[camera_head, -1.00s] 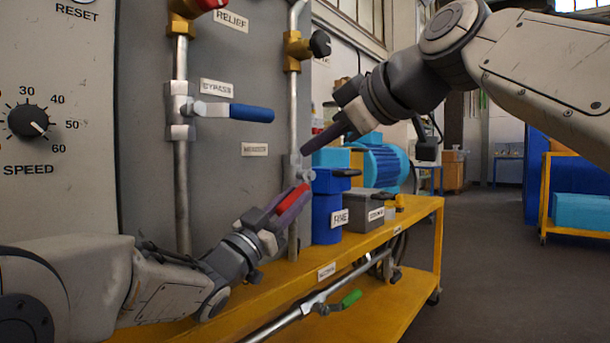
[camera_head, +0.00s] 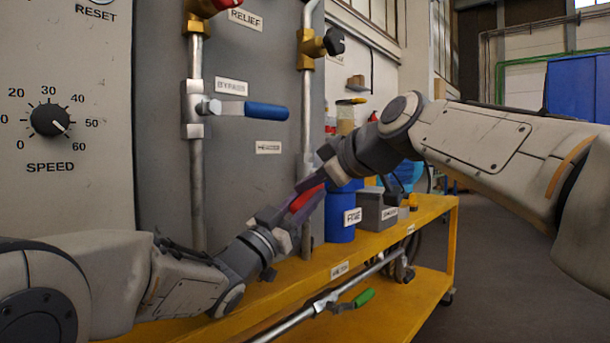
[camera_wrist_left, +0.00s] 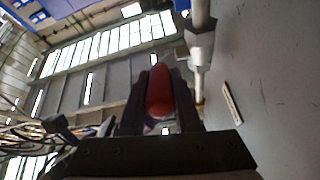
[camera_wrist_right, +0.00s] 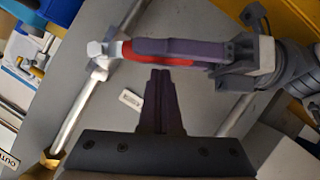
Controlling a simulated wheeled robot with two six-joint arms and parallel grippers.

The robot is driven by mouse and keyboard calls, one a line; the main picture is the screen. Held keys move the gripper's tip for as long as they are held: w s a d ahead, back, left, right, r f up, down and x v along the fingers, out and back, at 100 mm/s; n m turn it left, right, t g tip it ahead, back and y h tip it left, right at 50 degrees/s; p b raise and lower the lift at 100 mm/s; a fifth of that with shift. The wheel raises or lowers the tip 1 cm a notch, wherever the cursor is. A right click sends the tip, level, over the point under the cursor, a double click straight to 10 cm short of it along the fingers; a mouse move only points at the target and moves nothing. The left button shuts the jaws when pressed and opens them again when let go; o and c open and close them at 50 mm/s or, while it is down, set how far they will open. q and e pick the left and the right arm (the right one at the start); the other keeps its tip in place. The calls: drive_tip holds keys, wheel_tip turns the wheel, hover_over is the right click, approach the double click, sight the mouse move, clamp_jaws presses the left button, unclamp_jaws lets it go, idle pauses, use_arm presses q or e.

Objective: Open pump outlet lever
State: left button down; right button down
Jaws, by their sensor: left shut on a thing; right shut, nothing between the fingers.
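A red lever handle (camera_head: 305,198) juts from a metal valve body on the right vertical pipe. My left gripper (camera_head: 292,208) is shut on this handle, and the red grip shows between its fingers in the left wrist view (camera_wrist_left: 160,92). In the right wrist view the lever's red part (camera_wrist_right: 126,50) and its metal valve (camera_wrist_right: 98,50) show, with the left gripper's purple finger along the handle. My right gripper (camera_head: 312,180) is shut and empty beside the lever; its closed fingers (camera_wrist_right: 160,85) point at the lever. In the head view it partly hides the valve.
A blue bypass lever (camera_head: 265,111) is on the left pipe. A black-knobbed valve (camera_head: 333,41) is higher on the right pipe. A blue container (camera_head: 341,222) and a grey box (camera_head: 375,208) stand on the yellow cart (camera_head: 425,213).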

drive_tip(key=shift+w+d+f, duration=0.1)
drive_tip(key=shift+d+f, duration=0.05)
drive_tip(key=shift+f, duration=0.25)
drive_tip(key=shift+w+d+f, duration=0.1)
drive_tip(key=shift+f, duration=0.3)
use_arm(q)
drive_tip(key=c, duration=0.6)
unclamp_jaws()
use_arm(e)
drive_tip(key=shift+d, duration=0.1)
drive_tip(key=shift+r, duration=0.1)
